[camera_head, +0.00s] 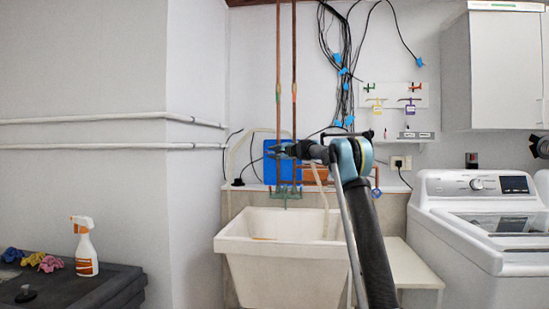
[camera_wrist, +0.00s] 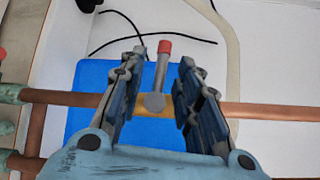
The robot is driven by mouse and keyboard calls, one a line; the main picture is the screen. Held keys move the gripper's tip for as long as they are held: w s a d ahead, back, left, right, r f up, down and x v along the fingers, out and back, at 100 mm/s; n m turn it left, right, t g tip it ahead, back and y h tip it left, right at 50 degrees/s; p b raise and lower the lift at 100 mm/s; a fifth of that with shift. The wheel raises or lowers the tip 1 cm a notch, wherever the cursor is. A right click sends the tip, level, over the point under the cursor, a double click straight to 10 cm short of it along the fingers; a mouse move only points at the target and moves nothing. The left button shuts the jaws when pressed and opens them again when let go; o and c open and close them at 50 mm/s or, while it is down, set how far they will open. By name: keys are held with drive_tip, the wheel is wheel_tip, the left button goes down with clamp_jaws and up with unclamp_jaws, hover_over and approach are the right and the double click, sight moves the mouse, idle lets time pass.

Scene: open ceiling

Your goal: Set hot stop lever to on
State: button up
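In the wrist view, a grey lever (camera_wrist: 160,75) with a red tip (camera_wrist: 165,46) sits on a brass valve body on a horizontal copper pipe (camera_wrist: 265,111). The lever points up in the picture, roughly across the pipe. My gripper (camera_wrist: 161,60) is open, with one finger on each side of the lever. Gaps show on both sides, and no clear contact is visible. I cannot make out the lever there.
A white utility sink (camera_head: 285,272) stands below my gripper. Vertical copper pipes (camera_head: 278,70) run close to it. Black cables (camera_head: 345,60) hang on the wall. A washing machine (camera_head: 475,240) is at right, and a dark table with a spray bottle (camera_head: 85,250) at left.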

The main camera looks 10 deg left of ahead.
drive_tip(key=shift+x, duration=2)
clamp_jaws()
